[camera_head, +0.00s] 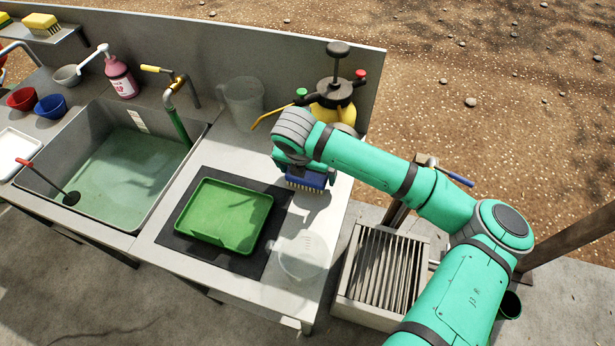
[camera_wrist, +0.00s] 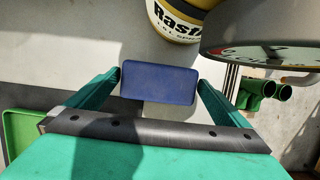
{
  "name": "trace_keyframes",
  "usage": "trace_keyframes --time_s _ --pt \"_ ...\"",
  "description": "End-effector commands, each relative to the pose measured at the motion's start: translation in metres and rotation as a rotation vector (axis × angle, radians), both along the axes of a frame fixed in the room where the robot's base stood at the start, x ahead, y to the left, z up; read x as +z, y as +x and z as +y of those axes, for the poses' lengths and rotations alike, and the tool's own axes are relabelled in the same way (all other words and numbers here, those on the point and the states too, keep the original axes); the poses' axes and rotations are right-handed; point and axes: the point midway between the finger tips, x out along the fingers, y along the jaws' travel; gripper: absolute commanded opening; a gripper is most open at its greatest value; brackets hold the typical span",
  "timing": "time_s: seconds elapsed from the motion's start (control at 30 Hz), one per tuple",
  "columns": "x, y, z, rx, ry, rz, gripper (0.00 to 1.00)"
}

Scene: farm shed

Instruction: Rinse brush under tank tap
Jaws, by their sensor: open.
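A blue-backed brush (camera_head: 306,180) with pale bristles pointing down is at the counter's right end, beyond the green tray. In the wrist view the brush's blue back (camera_wrist: 158,84) lies between my two fingertips. My gripper (camera_head: 300,170) is open around the brush; small gaps or light contact at its ends cannot be told apart. A brass tap with a yellow lever (camera_head: 154,69) and a green hose stands at the sink (camera_head: 152,218). Another tap with a blue handle (camera_head: 458,178) stands above a slatted grate at right, partly hidden by my arm.
A green tray (camera_head: 226,214) lies on a dark mat, with a clear jug (camera_head: 303,256) close by. A yellow sprayer (camera_head: 335,100) and a clear pitcher (camera_head: 243,101) stand behind. The wrist view shows a grey dial device (camera_wrist: 265,32) near my right finger. The grate (camera_head: 383,265) is clear.

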Motion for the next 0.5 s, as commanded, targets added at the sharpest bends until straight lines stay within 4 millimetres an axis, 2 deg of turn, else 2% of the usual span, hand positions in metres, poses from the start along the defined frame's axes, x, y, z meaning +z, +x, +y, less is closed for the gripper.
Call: trace_keyframes --time_s 0.27,0.4,0.5 --pt "-0.0061 0.0019 -0.0007 0.001 -0.001 -0.001 1.00" --pt "-0.0059 0.0020 -0.0009 0.000 0.000 -0.001 0.69" --pt "-0.0057 0.0020 -0.0009 0.000 0.000 -0.001 0.62"
